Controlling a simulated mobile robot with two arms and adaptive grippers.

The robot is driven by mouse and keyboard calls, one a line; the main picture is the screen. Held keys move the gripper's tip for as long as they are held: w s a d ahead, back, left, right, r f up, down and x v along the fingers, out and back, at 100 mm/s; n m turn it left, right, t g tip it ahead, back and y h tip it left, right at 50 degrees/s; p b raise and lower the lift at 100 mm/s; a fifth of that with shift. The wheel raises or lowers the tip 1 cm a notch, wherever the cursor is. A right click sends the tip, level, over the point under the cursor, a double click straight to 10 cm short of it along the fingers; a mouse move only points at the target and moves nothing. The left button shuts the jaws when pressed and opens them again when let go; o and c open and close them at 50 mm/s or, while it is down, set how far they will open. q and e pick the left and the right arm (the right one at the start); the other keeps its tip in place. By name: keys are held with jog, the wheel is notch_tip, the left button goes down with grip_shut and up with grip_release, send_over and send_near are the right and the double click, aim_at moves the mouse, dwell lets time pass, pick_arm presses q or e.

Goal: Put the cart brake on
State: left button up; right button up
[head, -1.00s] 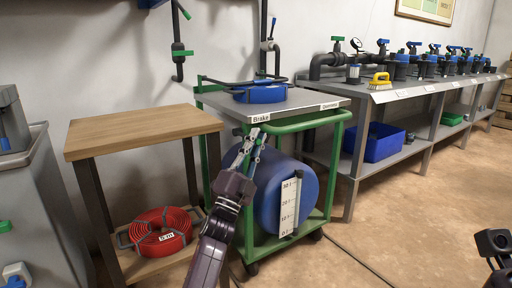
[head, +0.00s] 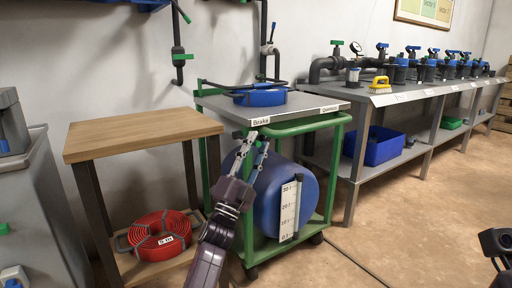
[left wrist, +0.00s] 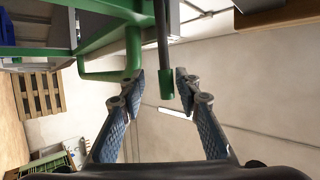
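The cart (head: 250,190) has a green frame, a grey top and a "Brake" label (head: 261,121) on its front edge. My left gripper (head: 257,142) is just below that label, in front of the cart. In the left wrist view, a dark rod with a green end (left wrist: 166,86) shows between the two open fingertips (left wrist: 159,84), with gaps beside it; I cannot tell whether it is the brake lever. My right gripper (head: 496,242) shows only in part at the lower right edge, and its fingers are unclear.
A blue drum (head: 268,200) sits on the cart's lower shelf, and a blue coil (head: 262,97) lies on top. A wooden table (head: 145,132) with a red hose (head: 158,236) below stands left. A grey bench (head: 390,98) with valves stands right. Open floor lies front right.

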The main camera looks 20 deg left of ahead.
pick_arm(q)
jog(key=v, duration=1.2)
jog(key=shift+f, duration=0.1)
